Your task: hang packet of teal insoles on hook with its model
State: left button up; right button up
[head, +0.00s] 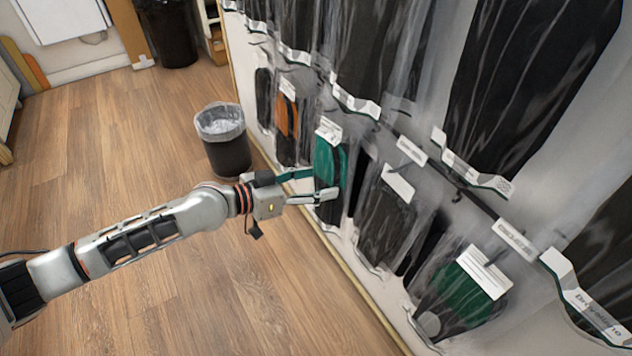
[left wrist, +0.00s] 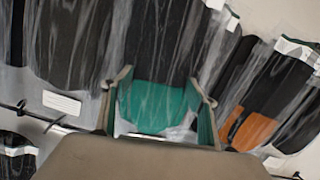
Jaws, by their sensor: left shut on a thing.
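A clear packet of teal insoles (head: 328,165) with a white card top is held upright close to the display wall. My left gripper (head: 318,184) is shut on it, one finger on each side. In the left wrist view the teal insoles (left wrist: 155,106) show between the fingers (left wrist: 158,112). Whether the packet's top is on a hook cannot be told. A small dark hook (head: 458,195) sticks out of the wall to the right, with nothing seen on it. My right gripper is not in view.
The wall carries rows of dark insole packets, an orange one (head: 287,118) and a green one (head: 470,293). White labels (head: 411,150) sit along a dark rail. A bin (head: 226,140) stands on the wooden floor, which is clear at left.

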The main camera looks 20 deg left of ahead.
pick_arm(q)
jog(key=shift+f, duration=0.15)
jog(key=o, duration=1.2)
